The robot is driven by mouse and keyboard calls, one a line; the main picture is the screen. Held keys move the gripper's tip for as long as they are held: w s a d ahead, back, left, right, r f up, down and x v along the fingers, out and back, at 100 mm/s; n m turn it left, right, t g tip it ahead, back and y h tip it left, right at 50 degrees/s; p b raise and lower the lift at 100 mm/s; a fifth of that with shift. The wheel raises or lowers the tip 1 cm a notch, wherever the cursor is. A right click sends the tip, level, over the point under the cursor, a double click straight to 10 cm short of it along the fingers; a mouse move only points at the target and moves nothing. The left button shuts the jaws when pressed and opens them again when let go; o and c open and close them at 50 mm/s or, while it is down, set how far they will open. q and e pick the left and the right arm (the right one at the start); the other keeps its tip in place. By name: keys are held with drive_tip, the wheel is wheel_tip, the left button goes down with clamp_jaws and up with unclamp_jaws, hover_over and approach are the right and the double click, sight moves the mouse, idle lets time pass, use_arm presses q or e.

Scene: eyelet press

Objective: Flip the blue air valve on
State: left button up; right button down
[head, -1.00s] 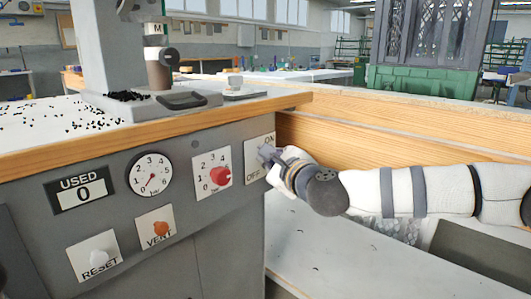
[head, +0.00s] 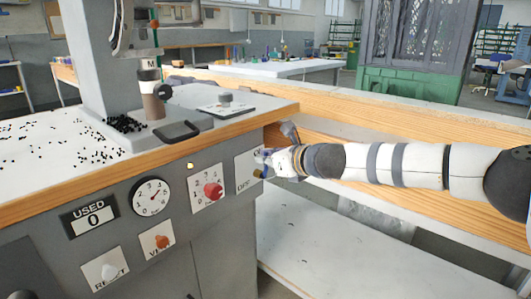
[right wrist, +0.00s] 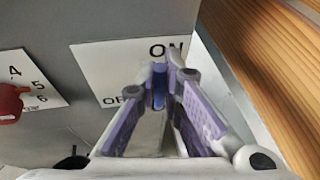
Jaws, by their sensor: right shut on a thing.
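The blue air valve lever (right wrist: 159,86) shows in the right wrist view between my right fingertips, on a white plate (right wrist: 110,66) marked ON at the top and OFF at the left. The lever looks upright, towards ON. My right gripper (right wrist: 163,82) is shut on it; the fingers hide part of the lever. In the head view my right gripper (head: 266,158) reaches in from the right and covers much of the valve plate (head: 246,172). The pressure gauge (head: 152,196) needle points to the upper right. My left gripper is out of view.
The panel also has a red knob (head: 212,190), an orange VENT button (head: 162,241), a white RESET button (head: 108,271), a lit small lamp (head: 190,166) and a USED counter (head: 89,215) at 0. A wooden ledge (head: 380,150) runs close behind my right arm.

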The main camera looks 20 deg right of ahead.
drive_tip(key=shift+d+p, duration=0.1)
drive_tip(key=shift+p, duration=0.2)
drive_tip(key=shift+f, duration=0.1)
drive_tip(key=c, duration=1.7)
unclamp_jaws()
drive_tip(key=v, duration=1.2)
drive_tip(key=shift+d, duration=0.2)
drive_tip(key=shift+w, duration=0.15)
